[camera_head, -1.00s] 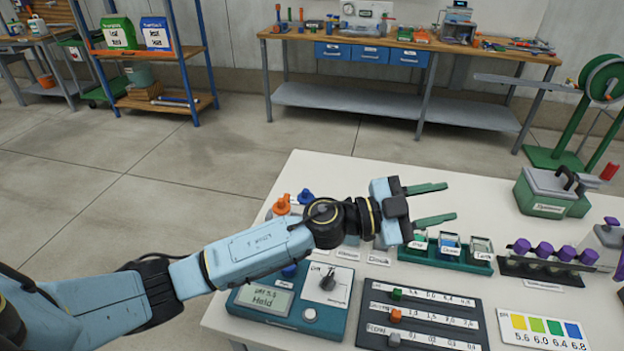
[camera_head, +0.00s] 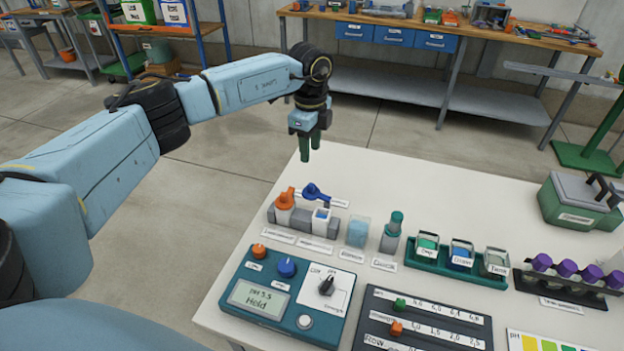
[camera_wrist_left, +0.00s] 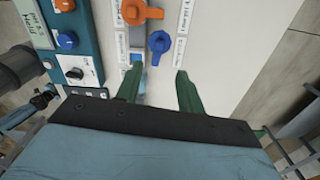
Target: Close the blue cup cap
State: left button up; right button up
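The blue cap (camera_head: 316,192) is a lever-like piece standing open behind the blue cup (camera_head: 322,222), whose top looks uncovered. The cup sits in a grey holder (camera_head: 332,234) beside a cup with an orange cap (camera_head: 285,198). In the left wrist view the blue cap (camera_wrist_left: 160,41) lies ahead of the fingertips, next to the orange cap (camera_wrist_left: 140,12). My left gripper (camera_head: 310,153) points down beyond the holder, above the table's far-left edge. Its green fingers (camera_wrist_left: 157,76) are apart with nothing gripped. My right gripper is not in view.
A teal pH meter (camera_head: 267,302) with knobs stands in front of the holder. A pale blue block (camera_head: 357,232), a grey bottle (camera_head: 391,235) and a green tray (camera_head: 428,262) of cups stand to the right.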

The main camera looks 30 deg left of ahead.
aim_at(311, 184)
pick_arm(q)
notch_tip(311, 184, down, 11)
jog(key=shift+r+b, duration=0.1)
jog(key=shift+b, duration=0.3)
grip_shut()
